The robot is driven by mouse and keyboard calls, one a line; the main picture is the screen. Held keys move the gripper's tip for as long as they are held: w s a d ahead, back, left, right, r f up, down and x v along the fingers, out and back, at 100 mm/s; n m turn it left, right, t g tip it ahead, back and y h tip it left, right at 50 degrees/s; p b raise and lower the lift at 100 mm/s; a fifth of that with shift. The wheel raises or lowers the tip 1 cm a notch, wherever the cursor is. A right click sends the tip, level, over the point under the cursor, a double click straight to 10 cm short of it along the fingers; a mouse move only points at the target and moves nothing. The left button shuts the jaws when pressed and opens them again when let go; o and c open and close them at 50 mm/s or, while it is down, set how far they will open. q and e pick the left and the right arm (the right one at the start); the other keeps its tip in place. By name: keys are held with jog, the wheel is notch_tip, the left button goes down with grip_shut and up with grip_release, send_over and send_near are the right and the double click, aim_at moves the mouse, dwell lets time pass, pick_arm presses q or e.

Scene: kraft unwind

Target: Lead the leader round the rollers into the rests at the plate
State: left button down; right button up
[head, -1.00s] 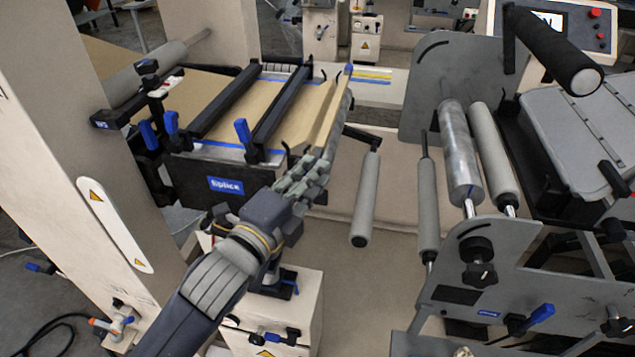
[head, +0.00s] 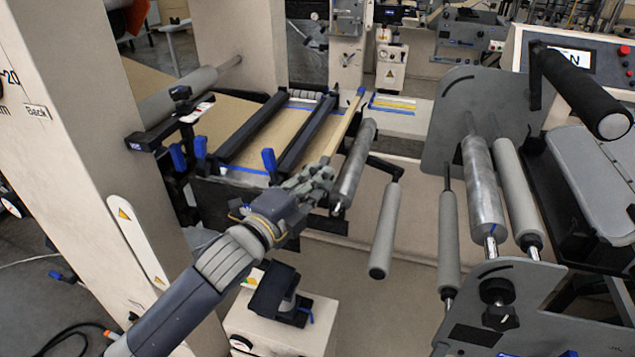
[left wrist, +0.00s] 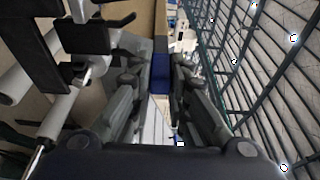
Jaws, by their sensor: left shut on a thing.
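The brown kraft leader (head: 282,128) lies over the splice table at the left, under two black bars. Its front edge carries a pale batten (head: 345,130) with a blue far end. My left gripper (head: 318,182) is shut on the near end of this batten, just left of the first grey roller (head: 354,165). In the left wrist view a blue end piece (left wrist: 160,75) sits between the fingers, with a brown strip behind it. More rollers follow to the right: a grey one (head: 385,230), a thin grey one (head: 449,240), a metal one (head: 481,190) and another grey one (head: 517,195). My right gripper is out of view.
Blue-handled clamps (head: 269,160) stand along the table's near edge. A grey side plate (head: 465,110) and a black-gripped crank (head: 585,90) flank the right rollers. A white pedestal (head: 285,330) stands below my arm. A dark mesh panel (left wrist: 260,80) lies close on the wrist view's right.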

pick_arm(q)
jog(key=shift+w, duration=0.1)
jog(key=shift+w+a+f, duration=0.1)
jog(key=shift+w+a, duration=0.1)
jog(key=shift+w, duration=0.3)
jog(key=d, duration=0.2)
jog(key=s+d, duration=0.1)
jog(key=d, duration=0.1)
jog(key=shift+s+d+f, duration=0.15)
dwell(0.4)
jog(key=shift+s+d+f, duration=0.15)
jog(key=shift+s+d, duration=0.15)
jog(key=shift+d, duration=0.55)
jog(key=shift+s+d+f, duration=0.2)
jog(key=shift+s+d, duration=0.05)
jog(key=shift+d, duration=0.65)
jog(key=shift+s+d+f, duration=0.15)
jog(key=shift+s+d, duration=0.15)
jog(key=shift+d, duration=0.55)
